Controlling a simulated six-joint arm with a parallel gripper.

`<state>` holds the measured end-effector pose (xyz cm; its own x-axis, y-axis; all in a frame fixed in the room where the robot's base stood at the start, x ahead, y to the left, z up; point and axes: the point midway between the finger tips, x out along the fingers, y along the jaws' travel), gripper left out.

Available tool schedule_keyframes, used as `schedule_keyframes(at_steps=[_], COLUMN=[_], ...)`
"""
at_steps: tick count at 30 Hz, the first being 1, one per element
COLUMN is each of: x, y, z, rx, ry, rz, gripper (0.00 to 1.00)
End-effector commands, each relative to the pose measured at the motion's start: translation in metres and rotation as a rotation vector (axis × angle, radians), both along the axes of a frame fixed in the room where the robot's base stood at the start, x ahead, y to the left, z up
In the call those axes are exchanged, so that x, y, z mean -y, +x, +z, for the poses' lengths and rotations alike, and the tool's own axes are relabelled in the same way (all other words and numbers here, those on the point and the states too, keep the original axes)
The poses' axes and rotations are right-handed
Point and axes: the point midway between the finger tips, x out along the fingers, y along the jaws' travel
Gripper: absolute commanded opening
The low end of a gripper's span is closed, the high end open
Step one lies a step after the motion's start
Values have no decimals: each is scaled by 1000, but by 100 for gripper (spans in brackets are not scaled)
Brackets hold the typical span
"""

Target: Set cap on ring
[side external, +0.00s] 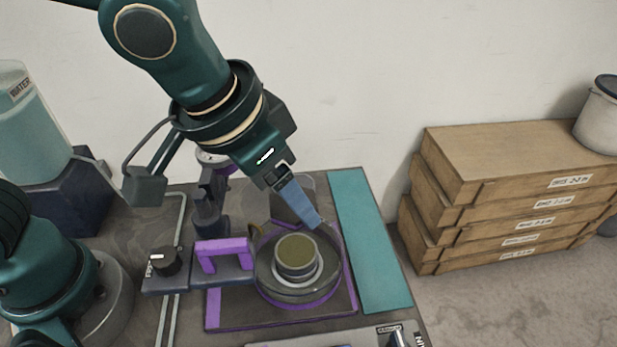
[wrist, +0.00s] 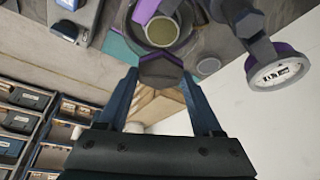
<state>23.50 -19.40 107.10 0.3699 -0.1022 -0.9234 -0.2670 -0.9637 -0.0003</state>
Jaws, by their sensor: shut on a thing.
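My gripper (wrist: 162,78) is shut on a dark, many-sided piece, which I take to be the cap (wrist: 160,71). Blue fingers stand on both sides of it in the wrist view. In the side view my gripper (side external: 318,222) reaches down from the upper left, tilted, over the back of a clear round housing with a purple lower rim (side external: 297,302). Inside the housing stands a grey cylinder with an olive top (side external: 296,252), with a pale ring (side external: 312,279) around its foot. The cylinder's top also shows in the wrist view (wrist: 161,31), just beyond the held piece. The held piece appears apart from the cylinder.
A purple handle (side external: 224,253) and a black knob (side external: 165,262) are left of the housing. A dark post (side external: 210,215) stands behind them. A teal strip (side external: 370,240) to the right is clear. Wooden drawers (side external: 510,190) stand farther right. A round gauge (wrist: 280,72) shows in the wrist view.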

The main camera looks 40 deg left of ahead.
Motion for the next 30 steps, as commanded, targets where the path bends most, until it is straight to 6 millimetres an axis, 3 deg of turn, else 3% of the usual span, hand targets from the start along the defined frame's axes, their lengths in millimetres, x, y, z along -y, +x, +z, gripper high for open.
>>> schedule_keyframes(at_steps=[30], x=[2], y=[-1], z=[-68], rx=[-1], ry=[0], rz=[-8], gripper=[0])
